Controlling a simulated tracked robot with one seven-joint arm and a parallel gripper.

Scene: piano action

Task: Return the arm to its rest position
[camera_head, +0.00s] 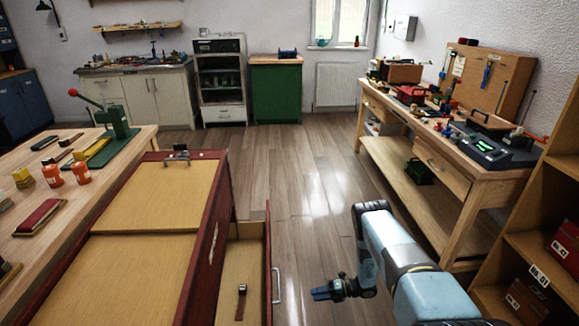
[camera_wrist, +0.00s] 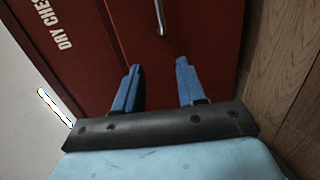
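My arm (camera_head: 398,255) reaches in from the bottom right of the head view, bent at the elbow. My gripper (camera_head: 322,292) is at its end, low over the floor to the right of an open drawer. In the wrist view, the two blue fingers of my gripper (camera_wrist: 159,66) stand apart with nothing between them. They face a dark red panel (camera_wrist: 100,50) with white lettering that is partly cut off. A metal handle (camera_wrist: 160,18) on it lies just beyond the fingertips; I see no contact.
A red chest with wooden lids (camera_head: 150,270) stands at left. Its open drawer (camera_head: 255,250) holds a small brown piece (camera_head: 241,301). A workbench (camera_head: 455,170) and a shelf unit (camera_head: 540,180) stand at right. The wooden floor (camera_head: 300,190) ahead is clear.

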